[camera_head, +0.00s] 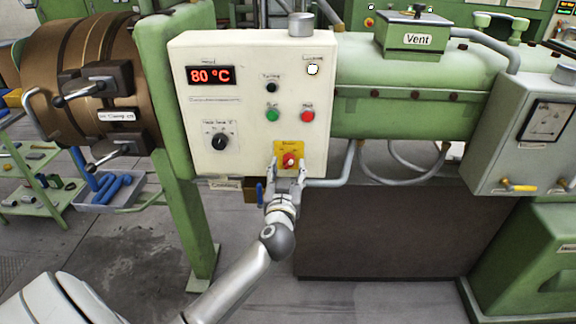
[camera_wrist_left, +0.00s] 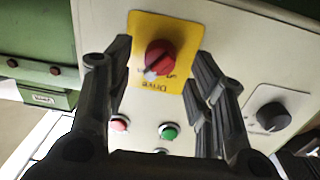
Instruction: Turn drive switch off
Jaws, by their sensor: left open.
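The drive switch is a red rotary knob (camera_head: 290,160) on a yellow plate (camera_head: 280,147), low on the cream control panel (camera_head: 250,100). My left gripper (camera_head: 289,168) is just below and in front of the knob, with its fingers apart on either side of it. In the left wrist view the red knob (camera_wrist_left: 160,57) on its yellow plate (camera_wrist_left: 143,25) shows between the open fingers (camera_wrist_left: 160,75), with a white mark at its lower left. The fingers hold nothing; whether they touch the panel cannot be told. My right gripper is not in view.
The panel also has an 80 °C display (camera_head: 211,75), a green button (camera_head: 273,115), a red button (camera_head: 307,116) and a black dial (camera_head: 220,141). Pipes (camera_head: 350,165) run close to the panel's lower right. Open floor lies below left.

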